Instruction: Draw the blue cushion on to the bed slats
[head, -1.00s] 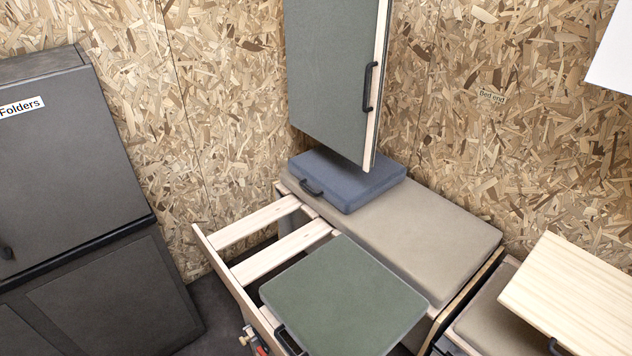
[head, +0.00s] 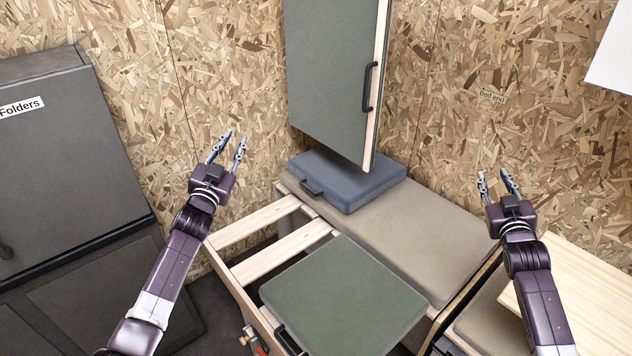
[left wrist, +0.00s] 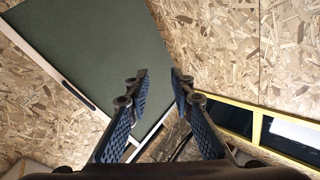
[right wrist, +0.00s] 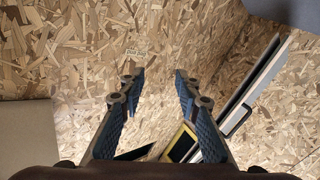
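The blue cushion (head: 346,180) lies flat on the back end of the beige bench pad, with a black handle (head: 311,187) on its left front side. The bed slats (head: 265,222) are pale wooden bars in a frame left of the bench. A green cushion (head: 343,296) covers their front part. My left gripper (head: 227,147) is open and empty, raised left of the blue cushion. The left wrist view shows its fingers (left wrist: 158,88) apart. My right gripper (head: 497,183) is open and empty, raised at the right; its fingers (right wrist: 155,82) also show apart in the right wrist view.
A green cabinet door (head: 330,80) with a black handle hangs just above the blue cushion. The beige pad (head: 425,235) is bare in front of it. A wooden board (head: 585,275) is at the right and a dark Folders cabinet (head: 75,150) at the left.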

